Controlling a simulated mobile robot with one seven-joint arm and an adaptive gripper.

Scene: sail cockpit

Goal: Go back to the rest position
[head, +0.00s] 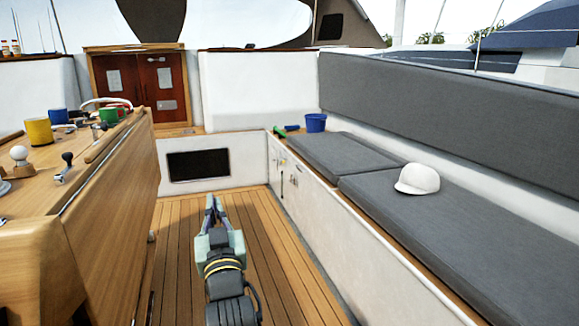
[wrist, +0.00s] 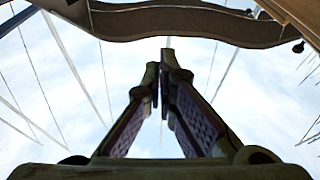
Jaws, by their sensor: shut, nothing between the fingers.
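My gripper (head: 213,207) points forward above the teak floor of the cockpit in the head view, between the wooden console and the bench. Its fingers are closed together and hold nothing. In the wrist view my gripper (wrist: 163,70) shows with its fingertips together against the sky and rigging lines. No object touches it.
A wooden console (head: 110,220) on the left carries a yellow mug (head: 39,131) and other cups. On the right, a bench with grey cushions (head: 460,235) holds a white cap (head: 417,179) and a blue bucket (head: 316,123). Floor (head: 180,225) around my arm is clear.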

